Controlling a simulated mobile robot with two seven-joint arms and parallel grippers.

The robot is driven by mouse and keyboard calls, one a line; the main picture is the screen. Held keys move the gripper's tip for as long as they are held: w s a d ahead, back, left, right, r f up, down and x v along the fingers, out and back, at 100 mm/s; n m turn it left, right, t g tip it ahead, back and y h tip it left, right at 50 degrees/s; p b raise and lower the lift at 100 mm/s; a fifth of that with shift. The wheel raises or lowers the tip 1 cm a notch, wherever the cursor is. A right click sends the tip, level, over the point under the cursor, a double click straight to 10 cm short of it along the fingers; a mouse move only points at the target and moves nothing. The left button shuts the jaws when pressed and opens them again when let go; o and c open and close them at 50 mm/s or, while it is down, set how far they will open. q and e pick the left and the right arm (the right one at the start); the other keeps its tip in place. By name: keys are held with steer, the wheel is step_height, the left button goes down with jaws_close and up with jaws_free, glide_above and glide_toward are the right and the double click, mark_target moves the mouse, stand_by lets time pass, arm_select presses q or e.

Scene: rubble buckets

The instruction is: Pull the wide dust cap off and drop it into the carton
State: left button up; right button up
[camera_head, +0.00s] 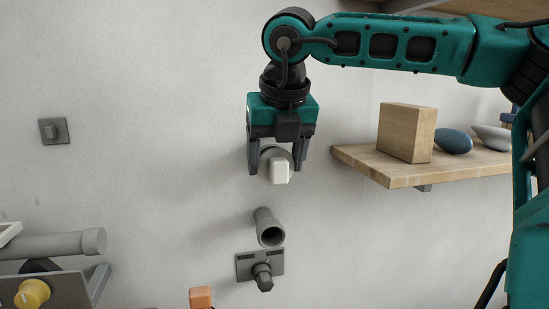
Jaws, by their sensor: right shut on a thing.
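My right gripper (277,170) hangs down in front of the wall in the middle of the view. Its two dark fingers are shut on the dust cap, a rounded grey piece with a pale block-like knob (279,171) facing me. The fingers and palm hide part of it, and I cannot tell whether anything behind it still touches it. Below it, a grey pipe stub (269,230) sticks out with an open, dark mouth. I cannot make out the carton. My left gripper is not in view.
A wooden shelf (420,170) at the right holds a tan block (405,132) and two rounded stones. Below the stub is a grey plate with a dark knob (263,278). A grey pipe (50,245) and yellow knob (33,293) are lower left. An orange piece (201,298) is at the bottom.

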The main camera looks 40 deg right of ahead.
mark_target(283, 167)
steer(key=shift+s, duration=0.1)
steer(key=shift+s+a, duration=0.2)
steer(key=shift+s, duration=0.15)
steer(key=shift+s+a+f+b, duration=0.1)
steer(key=shift+s+a+b, duration=0.3)
steer(key=shift+s+b, duration=0.35)
steer(key=shift+s+a+b, duration=0.45)
steer(key=shift+s, duration=0.3)
